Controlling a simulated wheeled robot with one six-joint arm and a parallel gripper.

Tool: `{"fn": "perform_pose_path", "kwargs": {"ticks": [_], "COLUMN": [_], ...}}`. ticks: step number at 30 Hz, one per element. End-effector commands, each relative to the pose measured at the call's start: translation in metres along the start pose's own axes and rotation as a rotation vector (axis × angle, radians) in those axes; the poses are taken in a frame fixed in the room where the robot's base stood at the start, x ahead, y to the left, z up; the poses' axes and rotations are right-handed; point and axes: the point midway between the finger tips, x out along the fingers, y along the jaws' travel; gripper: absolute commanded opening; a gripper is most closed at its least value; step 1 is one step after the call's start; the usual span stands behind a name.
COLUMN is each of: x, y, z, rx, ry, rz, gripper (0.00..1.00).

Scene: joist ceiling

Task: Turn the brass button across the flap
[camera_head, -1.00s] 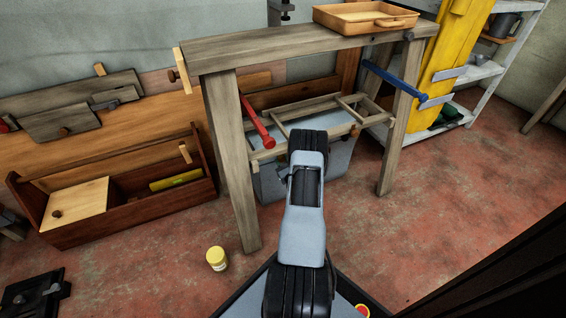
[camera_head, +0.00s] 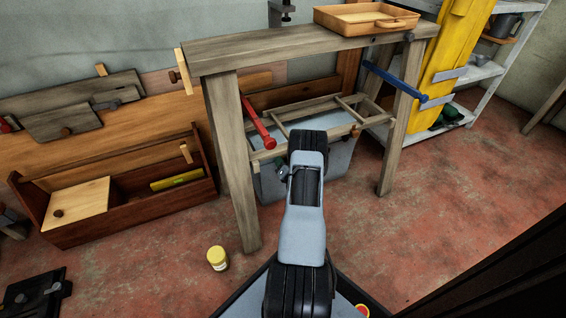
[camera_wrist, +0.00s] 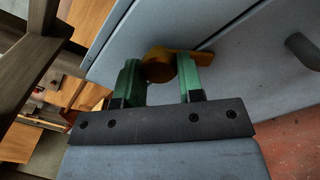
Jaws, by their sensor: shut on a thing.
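The brass button (camera_wrist: 161,66) shows in the wrist view as a rounded yellow-brown knob with an arm reaching right. It sits on a grey-blue panel, and its arm reaches to the seam beside the flap (camera_wrist: 262,62). Whether it fully overlaps the flap is hard to tell. My gripper (camera_wrist: 159,70) has its green fingers on either side of the button and is shut on it. In the head view my own arm hides the button and most of the gripper, in front of the grey box (camera_head: 338,160) under the bench.
A dark handle (camera_wrist: 303,51) stands out from the flap. The wooden bench (camera_head: 290,46) stands over the box, with a slatted frame (camera_head: 300,108), a red-handled clamp (camera_head: 257,121) and a blue bar (camera_head: 394,82). A yellow jar (camera_head: 217,258) stands on the floor.

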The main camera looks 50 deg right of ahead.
Motion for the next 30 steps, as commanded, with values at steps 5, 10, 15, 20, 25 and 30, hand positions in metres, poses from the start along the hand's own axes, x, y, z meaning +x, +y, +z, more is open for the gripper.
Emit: {"fn": "perform_pose_path", "kwargs": {"ticks": [5, 10, 15, 20, 25, 30], "x": [-0.0002, -0.0002, -0.0002, -0.0001, -0.0001, -0.0001], "y": [0.0004, 0.0009, 0.0014, 0.0017, 0.0018, 0.0018], "z": [0.0006, 0.0007, 0.0009, 0.0011, 0.0012, 0.0013], "rx": [0.167, 0.319, 0.45, 0.549, 0.621, 0.662], "ry": [-0.001, -0.001, -0.001, -0.001, -0.001, -0.002], "rz": [-0.002, -0.002, -0.002, -0.002, -0.002, -0.002], "gripper": [0.11, 0.11, 0.11, 0.11, 0.11, 0.11]}}
